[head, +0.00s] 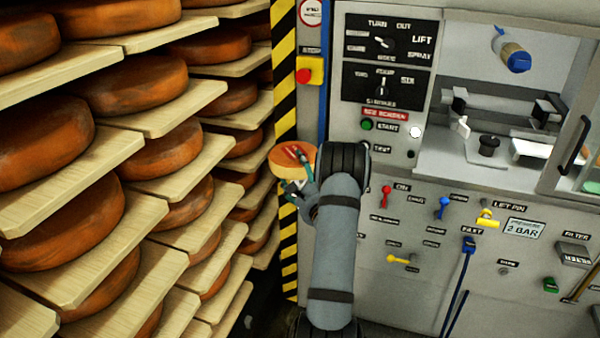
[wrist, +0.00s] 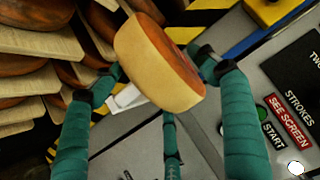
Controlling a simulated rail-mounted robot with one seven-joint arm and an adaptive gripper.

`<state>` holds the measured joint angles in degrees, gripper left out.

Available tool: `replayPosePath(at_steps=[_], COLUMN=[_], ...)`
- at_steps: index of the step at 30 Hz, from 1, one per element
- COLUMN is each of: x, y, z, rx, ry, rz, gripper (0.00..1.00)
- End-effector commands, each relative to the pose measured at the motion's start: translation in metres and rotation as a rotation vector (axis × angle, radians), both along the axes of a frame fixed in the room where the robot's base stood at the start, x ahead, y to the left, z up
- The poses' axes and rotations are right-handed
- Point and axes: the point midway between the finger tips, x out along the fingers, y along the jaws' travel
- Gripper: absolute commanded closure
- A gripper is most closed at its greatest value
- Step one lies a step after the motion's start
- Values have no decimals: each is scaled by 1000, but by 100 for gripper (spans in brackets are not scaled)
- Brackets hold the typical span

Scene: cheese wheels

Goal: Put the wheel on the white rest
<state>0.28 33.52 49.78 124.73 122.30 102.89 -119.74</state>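A small cheese wheel, with a pale cream side (wrist: 150,68) and an orange face, sits tilted between my fingertips in the wrist view. In the head view the wheel (head: 281,160) shows just left of my wrist, in front of the striped post. My gripper (wrist: 155,82) has its green fingers bent in around the wheel, one at each side and a third below; it appears shut on it. A white piece (wrist: 127,97) shows behind the wheel in the wrist view; I cannot tell whether it is the rest or whether the wheel touches it.
Shelves of large orange cheese wheels (head: 160,145) fill the left. A yellow-black striped post (head: 285,75) stands between them and the grey machine panel (head: 440,290). Knobs, levers and a red stop button (head: 304,76) stick out. An open chamber with a white plate (head: 533,150) is at right.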

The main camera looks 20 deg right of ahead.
Motion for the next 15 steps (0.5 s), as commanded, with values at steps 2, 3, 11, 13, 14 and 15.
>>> replayPosePath(at_steps=[2,3,11,13,14,15], x=[0,0,0,-3,-6,-10], y=[0,0,0,0,0,0], z=[0,0,2,1,0,-1], rx=[0,0,0,1,1,0], ry=[0,0,0,1,1,1], rz=[0,0,0,-1,-2,-2], gripper=[21,21,21,21,21,21])
